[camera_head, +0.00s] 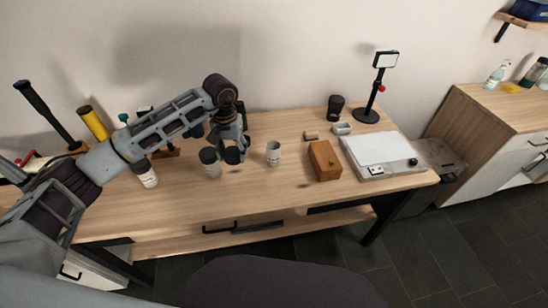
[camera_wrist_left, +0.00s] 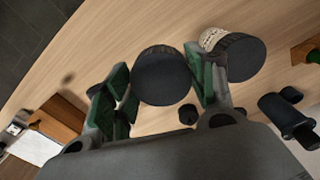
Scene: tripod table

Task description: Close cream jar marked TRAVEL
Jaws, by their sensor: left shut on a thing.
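My left gripper (camera_head: 236,143) is shut on a dark round lid (camera_wrist_left: 160,76), held between its green-padded fingers in the left wrist view. In the head view this lid (camera_head: 232,156) is above the table. A pale, labelled jar (camera_head: 273,156) stands upright just right of the gripper, with no dark lid on it. Another pale jar with a dark lid (camera_head: 209,157) stands just left of the held lid; it also shows beside a finger in the left wrist view (camera_wrist_left: 238,57). No label reads clearly enough to tell which says TRAVEL. My right gripper is out of view.
A brown wooden box (camera_head: 325,161) stands right of the unlidded jar. A white labelled bottle (camera_head: 148,176) stands at the left under my arm. The table's front strip (camera_head: 240,205) is clear.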

